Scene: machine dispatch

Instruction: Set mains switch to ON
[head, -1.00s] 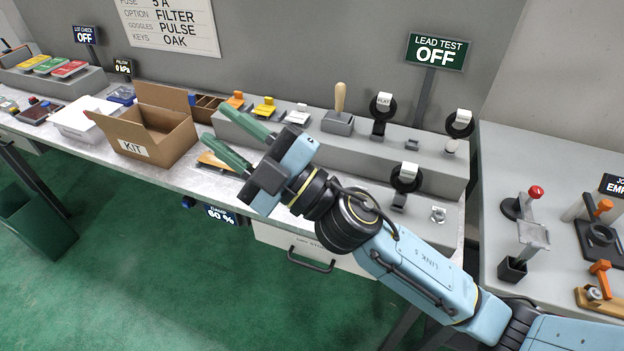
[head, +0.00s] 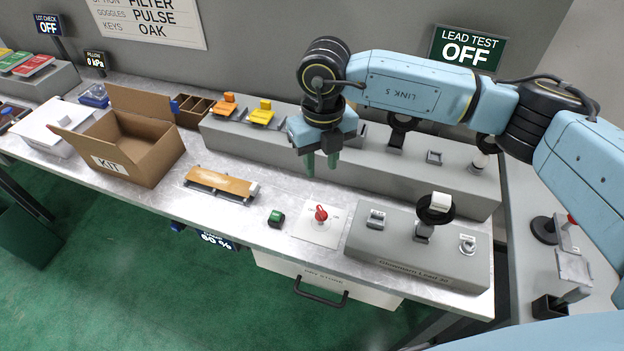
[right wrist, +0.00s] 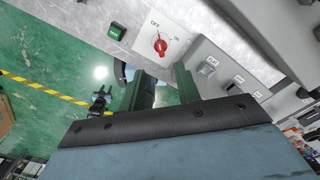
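The mains switch is a red rotary knob (head: 321,214) on a white square plate (head: 318,232) on the bench. In the right wrist view the knob (right wrist: 160,45) sits below the printed words OFF and ON on the plate (right wrist: 172,25); its pointer seems turned toward OFF, though it is small. My right gripper (head: 320,166) hangs with its green fingers down, above and behind the knob, apart from it. In the right wrist view its fingers (right wrist: 165,88) have an empty gap between them. My left gripper is in neither current view.
A green push button (head: 276,218) is left of the plate. A grey box with a lead fixture (head: 415,258) stands close on its right. A long grey raised block (head: 240,135) runs behind. An orange strip (head: 220,183) and the KIT carton (head: 150,165) lie left. The LEAD TEST sign (head: 467,50) reads OFF.

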